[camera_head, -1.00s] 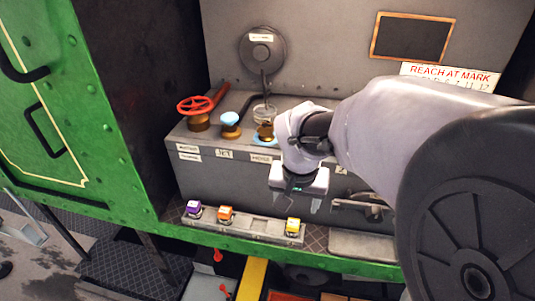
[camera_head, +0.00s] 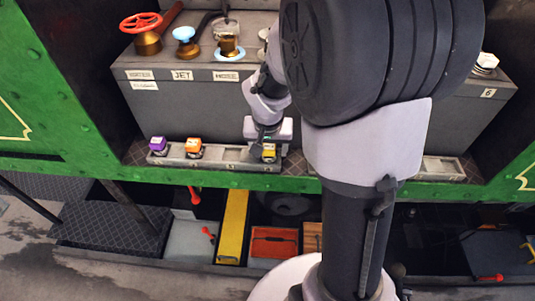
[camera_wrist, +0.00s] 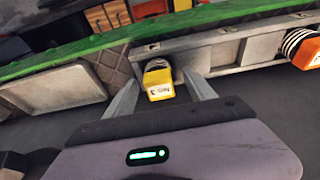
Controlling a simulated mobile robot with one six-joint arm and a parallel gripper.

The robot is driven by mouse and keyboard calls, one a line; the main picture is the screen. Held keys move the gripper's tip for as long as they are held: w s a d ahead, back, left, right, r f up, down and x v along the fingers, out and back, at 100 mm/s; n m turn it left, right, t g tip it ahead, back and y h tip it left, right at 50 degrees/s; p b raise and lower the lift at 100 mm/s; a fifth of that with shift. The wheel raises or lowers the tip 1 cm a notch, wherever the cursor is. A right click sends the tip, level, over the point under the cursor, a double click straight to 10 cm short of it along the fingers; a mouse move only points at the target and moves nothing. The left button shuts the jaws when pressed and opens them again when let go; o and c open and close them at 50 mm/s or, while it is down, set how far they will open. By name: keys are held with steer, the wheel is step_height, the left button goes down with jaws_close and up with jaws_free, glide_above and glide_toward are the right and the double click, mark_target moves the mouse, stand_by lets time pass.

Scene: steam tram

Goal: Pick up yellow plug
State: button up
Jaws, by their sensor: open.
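The yellow plug (camera_head: 269,152) stands in the right end of a grey tray (camera_head: 224,161) on the tram's ledge. In the wrist view the yellow plug (camera_wrist: 158,80) has a white label on its face and a striped part behind it. My gripper (camera_head: 268,145) is at the plug in the head view. In the wrist view my gripper (camera_wrist: 162,88) is open, with one finger on each side of the plug. I cannot tell whether either finger touches it.
An orange plug (camera_head: 194,148) and a purple plug (camera_head: 158,146) stand further left in the tray. A green edge beam (camera_head: 120,171) runs along the front of the ledge. A grey box (camera_head: 190,100) rises behind, bearing a red handwheel (camera_head: 141,22).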

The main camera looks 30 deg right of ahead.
mark_target(269, 146)
steer(key=shift+r, duration=0.1)
jaws_close()
steer(key=shift+r, duration=0.25)
step_height(269, 146, up, 3)
steer(key=shift+r+p, duration=0.15)
steer(key=shift+p, duration=1.05)
steer(key=s+a+r+p, duration=0.1)
steer(key=s+a, duration=1)
steer(key=shift+s, duration=0.4)
